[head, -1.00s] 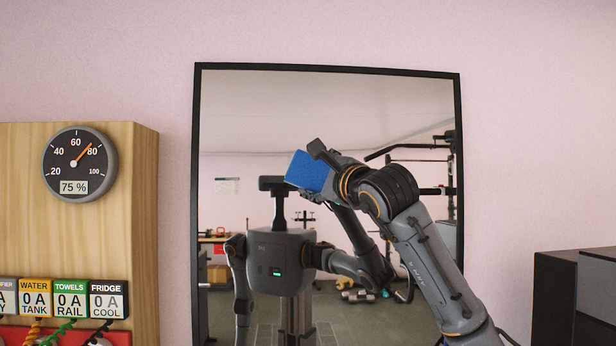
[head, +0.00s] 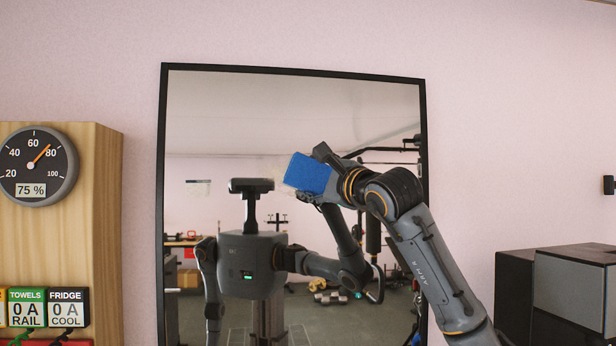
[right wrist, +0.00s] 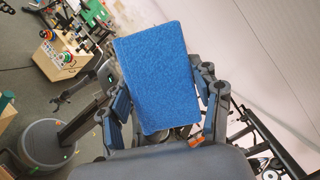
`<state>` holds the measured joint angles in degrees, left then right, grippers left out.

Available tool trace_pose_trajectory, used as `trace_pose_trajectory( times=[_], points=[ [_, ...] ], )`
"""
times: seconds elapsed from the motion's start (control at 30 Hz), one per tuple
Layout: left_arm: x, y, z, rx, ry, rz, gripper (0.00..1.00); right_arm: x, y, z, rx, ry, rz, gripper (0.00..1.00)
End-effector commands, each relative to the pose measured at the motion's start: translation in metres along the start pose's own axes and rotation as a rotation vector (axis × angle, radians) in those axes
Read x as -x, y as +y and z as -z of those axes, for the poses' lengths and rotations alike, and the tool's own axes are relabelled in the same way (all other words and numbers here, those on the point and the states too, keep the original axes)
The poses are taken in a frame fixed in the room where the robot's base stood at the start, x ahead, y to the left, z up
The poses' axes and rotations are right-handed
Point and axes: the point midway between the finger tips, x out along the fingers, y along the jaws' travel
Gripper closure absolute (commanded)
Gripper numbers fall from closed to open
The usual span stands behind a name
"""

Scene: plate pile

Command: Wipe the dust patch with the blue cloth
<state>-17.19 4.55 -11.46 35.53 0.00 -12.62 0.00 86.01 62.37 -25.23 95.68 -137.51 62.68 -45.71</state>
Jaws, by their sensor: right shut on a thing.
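The blue cloth (head: 307,174), a flat, rectangular pad, is held up in front of the mirror (head: 240,110). My right gripper (head: 322,178) is shut on it. In the right wrist view the cloth (right wrist: 158,78) sits between the fingers, which show on both sides of it. A faint pale patch (head: 268,176) shows on the glass just left of the cloth; I take it for the dust, but its edges are hard to make out. I cannot tell whether the cloth touches the glass. My left gripper is not directly in view.
The mirror's black frame (head: 162,200) hangs on a pink wall. A wooden cabinet (head: 108,220) with a gauge (head: 38,165) stands at the left. A dark grey box-shaped unit (head: 570,290) stands at the lower right. The mirror reflects my body and a room with equipment.

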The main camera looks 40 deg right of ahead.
Motion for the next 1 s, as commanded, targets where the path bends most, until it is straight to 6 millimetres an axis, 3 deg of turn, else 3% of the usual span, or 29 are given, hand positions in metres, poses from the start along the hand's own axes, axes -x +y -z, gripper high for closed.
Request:
trace_pose_trajectory(
  times=[1.0],
  points=[
    [0.015, 0.0, 0.002, 0.0, 0.0, 0.0, 0.1, -0.024, 0.026, -0.059, 0.0, -0.001, -0.003, 0.62]
  ],
)
